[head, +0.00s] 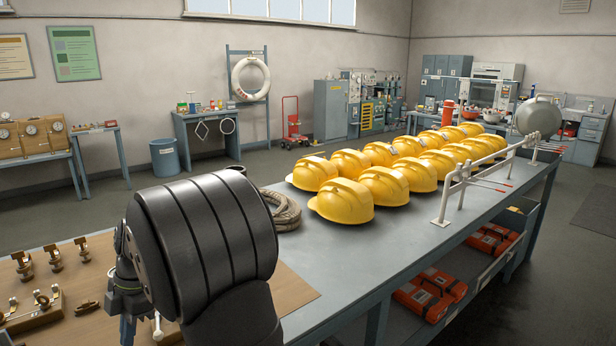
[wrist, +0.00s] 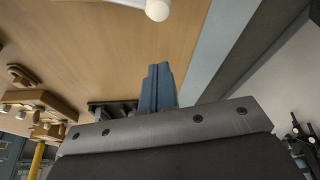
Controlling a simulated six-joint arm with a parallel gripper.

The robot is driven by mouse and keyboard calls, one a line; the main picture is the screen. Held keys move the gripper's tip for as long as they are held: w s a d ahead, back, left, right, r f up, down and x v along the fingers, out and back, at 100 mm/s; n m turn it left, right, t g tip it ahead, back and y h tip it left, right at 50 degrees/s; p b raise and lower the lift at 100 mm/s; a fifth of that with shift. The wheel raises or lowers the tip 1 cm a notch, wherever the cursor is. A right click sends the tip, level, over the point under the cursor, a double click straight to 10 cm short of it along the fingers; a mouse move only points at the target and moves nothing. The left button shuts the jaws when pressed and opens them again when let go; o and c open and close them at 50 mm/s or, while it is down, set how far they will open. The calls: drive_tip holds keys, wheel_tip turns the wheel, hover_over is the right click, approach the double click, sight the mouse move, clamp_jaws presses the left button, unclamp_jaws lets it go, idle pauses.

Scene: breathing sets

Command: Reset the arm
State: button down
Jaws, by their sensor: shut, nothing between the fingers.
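My gripper (wrist: 158,88) shows in the wrist view as blue-grey fingers closed together, with nothing between them. It is over the brown wooden board (wrist: 110,45); the gap between them cannot be judged. In the head view my dark arm fills the lower left and hides most of the gripper. The board (head: 298,290) lies on the near left end of the grey workbench (head: 340,255).
Brass fittings (head: 40,305) stand on the board at left; brass parts (wrist: 40,100) also show in the wrist view. A white rounded end (wrist: 157,10) is near the fingers. Beyond are a rope coil (head: 284,210), several yellow helmets (head: 342,202) and a white rail (head: 480,180).

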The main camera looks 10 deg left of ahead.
drive_tip(key=shift+s+d+r+n, duration=0.2)
drive_tip(key=shift+d+n, duration=0.15)
drive_tip(key=shift+n, duration=0.45)
drive_tip(key=v, duration=0.9)
drive_tip(key=shift+h, duration=0.3)
drive_tip(key=x, duration=0.9)
drive_tip(key=shift+a, duration=0.2)
drive_tip(key=m, duration=0.1)
drive_tip(key=a+m+y, duration=0.1)
drive_tip(key=m, duration=0.1)
drive_tip(key=w+a+f+m, duration=0.1)
drive_tip(key=shift+a+m+t, duration=0.1)
drive_tip(key=shift+m+t, duration=0.2)
drive_tip(key=m, duration=0.1)
drive_tip(key=a+m+y, duration=0.1)
drive_tip(key=w+m+t, duration=0.1)
drive_tip(key=m, duration=0.1)
drive_tip(key=shift+w+a+f, duration=0.1)
drive_tip(key=shift+a+f, duration=0.1)
drive_tip(key=shift+a, duration=0.15)
drive_tip(key=a, duration=0.1)
drive_tip(key=s+a, duration=0.1)
drive_tip(key=a, duration=0.1)
drive_tip(key=shift+s+r, duration=0.25)
drive_tip(key=shift+r, duration=0.05)
drive_tip(key=v, duration=1)
drive_tip(key=w+d+r, duration=0.4)
drive_tip(key=w+d, duration=0.3)
drive_tip(key=w, duration=0.2)
drive_tip(key=shift+y, duration=0.3)
